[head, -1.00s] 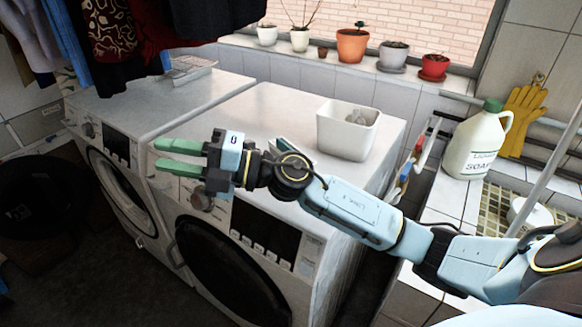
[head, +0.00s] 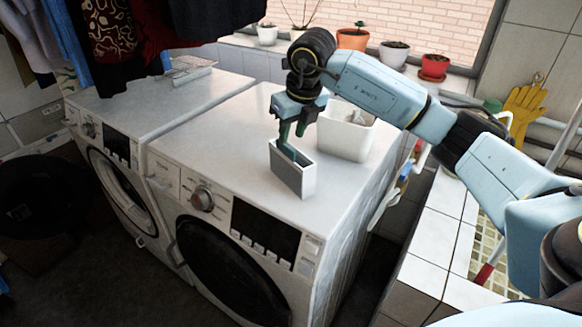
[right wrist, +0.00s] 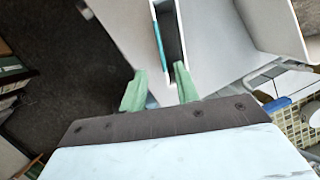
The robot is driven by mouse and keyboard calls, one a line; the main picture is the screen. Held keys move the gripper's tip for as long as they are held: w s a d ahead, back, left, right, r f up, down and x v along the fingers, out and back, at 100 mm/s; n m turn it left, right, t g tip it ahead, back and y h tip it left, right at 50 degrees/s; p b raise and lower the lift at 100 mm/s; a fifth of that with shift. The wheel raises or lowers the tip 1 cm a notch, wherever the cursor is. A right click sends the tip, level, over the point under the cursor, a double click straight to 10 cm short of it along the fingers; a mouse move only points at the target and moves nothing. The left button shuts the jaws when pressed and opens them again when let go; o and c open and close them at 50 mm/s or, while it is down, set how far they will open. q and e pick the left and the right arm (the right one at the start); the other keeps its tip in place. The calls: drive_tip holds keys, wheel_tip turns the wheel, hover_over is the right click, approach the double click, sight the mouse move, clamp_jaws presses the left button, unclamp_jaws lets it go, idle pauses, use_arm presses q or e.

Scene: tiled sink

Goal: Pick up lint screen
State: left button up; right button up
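A slim, open-topped box (head: 294,181), grey-white outside and dark inside, stands upright on the right washing machine (head: 215,150); it seems to be the lint screen. My right gripper (head: 291,140) points down at its top from behind. In the right wrist view the box (right wrist: 161,25) has a teal strip along one side and lies ahead of the two green fingers. These fingers (right wrist: 159,87) are spread apart, with nothing clearly clamped between them. Whether they touch the box I cannot tell. My left gripper is not in view.
A white bin (head: 345,140) stands close behind the box, partly hidden by my right arm. A wire-mesh rack (head: 190,68) lies on the left machine (head: 150,105). Flower pots (head: 433,68) line the windowsill. Clothes (head: 110,35) hang at upper left. The right machine's top left of the box is clear.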

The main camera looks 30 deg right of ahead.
sight(285, 154)
drive_tip(key=shift+w+p+x, duration=0.2)
drive_tip(key=shift+p+x, duration=0.05)
drive_tip(key=shift+x, duration=1.45)
drive_tip(key=shift+w+p+x, duration=0.2)
drive_tip(key=shift+x, duration=1.45)
drive_tip(key=shift+w+p+x, duration=0.15)
drive_tip(key=shift+p+x, duration=0.1)
drive_tip(key=shift+x, duration=1.45)
drive_tip(key=shift+d+r, duration=0.15)
drive_tip(key=shift+r, duration=0.05)
drive_tip(key=shift+c, duration=0.3)
clamp_jaws()
